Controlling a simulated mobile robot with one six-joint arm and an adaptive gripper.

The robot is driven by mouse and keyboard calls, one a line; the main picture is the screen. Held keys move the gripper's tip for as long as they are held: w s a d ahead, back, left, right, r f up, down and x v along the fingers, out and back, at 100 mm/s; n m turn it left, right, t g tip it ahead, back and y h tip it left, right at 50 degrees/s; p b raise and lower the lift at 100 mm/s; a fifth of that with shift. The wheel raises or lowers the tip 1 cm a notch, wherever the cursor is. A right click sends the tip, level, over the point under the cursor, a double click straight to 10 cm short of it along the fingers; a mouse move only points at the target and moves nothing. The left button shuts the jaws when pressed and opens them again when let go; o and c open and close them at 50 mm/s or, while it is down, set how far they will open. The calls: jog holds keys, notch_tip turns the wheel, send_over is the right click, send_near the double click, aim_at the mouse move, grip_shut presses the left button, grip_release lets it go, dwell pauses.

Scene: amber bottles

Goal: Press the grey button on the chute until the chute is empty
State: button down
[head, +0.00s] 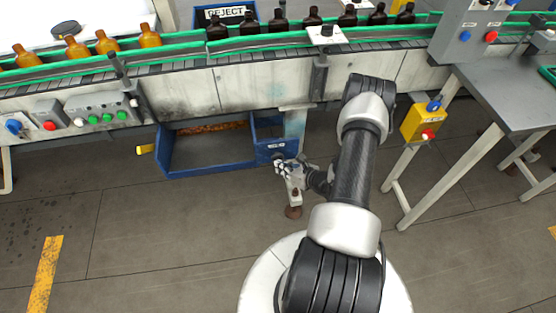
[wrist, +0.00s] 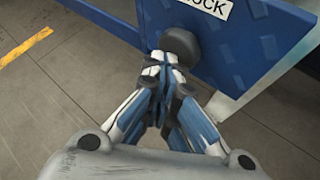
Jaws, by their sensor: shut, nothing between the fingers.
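The chute is a blue open-topped tray (head: 212,170) under the conveyor, with a blue panel (head: 263,147) at its right end. No bottle shows on its visible floor; a rusty brown strip runs along its back. The grey round button (wrist: 181,42) is on the blue panel, below a white label partly reading "OCK". My gripper (head: 281,165) is at this panel. In the wrist view my gripper (wrist: 172,72) is shut and empty, its tips overlapping the button's lower edge. I cannot tell whether they touch it.
Amber bottles (head: 105,43) and dark bottles (head: 281,22) stand on the green-railed conveyor above. A pale support leg (head: 294,127) stands close behind my gripper. A yellow button box (head: 421,124) hangs by the grey table at right. The floor at left is clear.

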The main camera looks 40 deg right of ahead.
jog(key=shift+w+d, duration=0.3)
jog(key=shift+w, duration=0.2)
dwell(0.5)
jog(key=shift+s, duration=0.15)
jog(key=shift+s+a, duration=0.7)
jog(key=shift+s, duration=0.3)
jog(key=shift+s+a+p, duration=0.15)
jog(key=shift+s+a, duration=0.3)
jog(key=shift+s, duration=0.25)
jog(key=shift+s+a+p, duration=0.2)
jog(key=shift+s+a, duration=0.25)
jog(key=shift+s, duration=0.3)
jog(key=shift+s+a+p, duration=0.15)
jog(key=shift+s+a, duration=0.3)
jog(key=shift+s, duration=0.25)
jog(key=shift+r, duration=0.1)
